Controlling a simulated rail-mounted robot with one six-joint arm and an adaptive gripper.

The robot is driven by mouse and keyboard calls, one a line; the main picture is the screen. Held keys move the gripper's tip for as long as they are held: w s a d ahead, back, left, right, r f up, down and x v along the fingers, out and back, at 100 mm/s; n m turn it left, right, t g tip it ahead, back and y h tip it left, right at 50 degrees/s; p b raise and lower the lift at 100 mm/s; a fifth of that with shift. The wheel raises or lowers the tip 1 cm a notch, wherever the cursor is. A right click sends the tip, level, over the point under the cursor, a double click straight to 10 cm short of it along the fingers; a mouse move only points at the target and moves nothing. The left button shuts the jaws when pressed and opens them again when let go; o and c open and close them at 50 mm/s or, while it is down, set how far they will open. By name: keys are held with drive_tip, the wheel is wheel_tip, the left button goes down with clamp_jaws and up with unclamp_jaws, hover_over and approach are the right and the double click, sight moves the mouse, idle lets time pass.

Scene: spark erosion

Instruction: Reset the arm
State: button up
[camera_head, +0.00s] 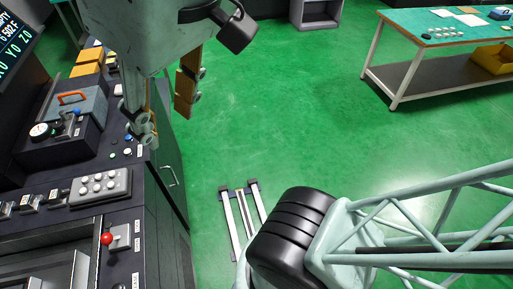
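My gripper (163,112) hangs down from the top of the view, over the right edge of the dark machine console (152,215). Its two fingers, with tan pads, are spread apart. Nothing shows between them. The pale green truss and black ribbed joint at the lower right are parts of my arm.
The console bears a grey button box (100,187), a red-knobbed lever (107,239), an orange-handled block (72,98), a round gauge (40,131) and yellow blocks (88,60). A screen (14,40) stands at far left. A green-topped workbench (455,35) is upper right.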

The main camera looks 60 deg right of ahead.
wheel_tip(320, 180, down, 9)
drive_tip(key=b, duration=0.6)
drive_tip(key=shift+s+r+b, duration=0.15)
drive_tip(key=shift+s+b, duration=0.2)
drive_tip(key=shift+b, duration=0.05)
idle(0.7)
